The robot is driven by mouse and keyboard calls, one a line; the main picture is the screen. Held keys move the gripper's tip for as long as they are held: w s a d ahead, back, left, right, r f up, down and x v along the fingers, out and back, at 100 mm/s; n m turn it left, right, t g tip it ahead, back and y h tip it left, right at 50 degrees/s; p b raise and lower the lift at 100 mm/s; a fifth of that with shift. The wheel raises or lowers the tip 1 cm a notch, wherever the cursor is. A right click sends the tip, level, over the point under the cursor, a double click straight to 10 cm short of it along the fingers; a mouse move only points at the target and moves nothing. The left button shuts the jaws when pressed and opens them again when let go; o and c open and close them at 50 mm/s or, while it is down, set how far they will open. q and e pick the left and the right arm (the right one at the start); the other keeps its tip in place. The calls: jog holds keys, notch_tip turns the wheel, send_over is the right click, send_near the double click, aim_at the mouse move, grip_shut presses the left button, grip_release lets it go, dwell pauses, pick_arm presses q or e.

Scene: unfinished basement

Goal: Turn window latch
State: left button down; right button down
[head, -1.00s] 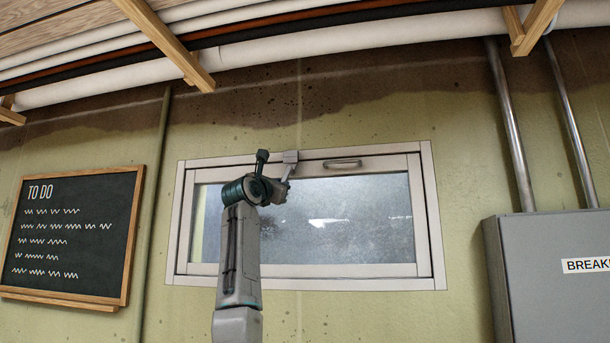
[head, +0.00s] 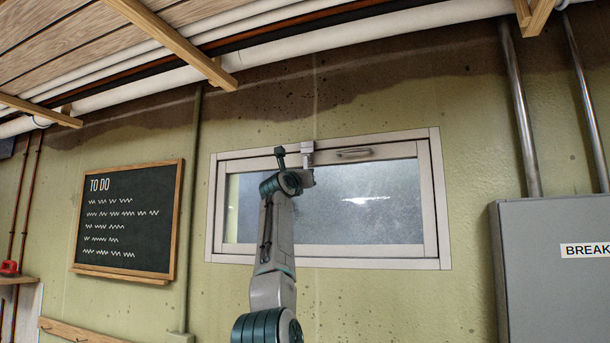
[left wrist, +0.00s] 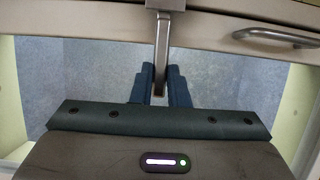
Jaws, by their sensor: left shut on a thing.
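A white-framed window (head: 428,225) is set in the green wall. Its small grey latch (head: 308,147) sits on the top rail, left of a metal pull handle (head: 354,153). In the left wrist view the latch lever (left wrist: 162,48) hangs down from the top rail, and the handle (left wrist: 277,37) is to its right. My left gripper (left wrist: 160,88) is shut on the lever, with one teal finger on each side of it. In the head view the wrist of my left arm hides the fingers and part of the lever. My right gripper is in neither view.
A grey breaker box (head: 552,275) stands right of the window, with metal conduits (head: 521,110) above it. A chalkboard (head: 127,222) and a thin vertical pipe (head: 190,210) are to the left. Pipes and wooden beams (head: 170,40) run overhead.

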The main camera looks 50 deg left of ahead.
pick_arm(q)
jog(key=shift+r, duration=0.1)
jog(key=c, duration=1.4)
grip_release()
jog(key=b+v, duration=0.8)
jog(key=v, duration=0.2)
jog(key=shift+s+d+b, duration=0.2)
jog(key=shift+s+b, duration=0.1)
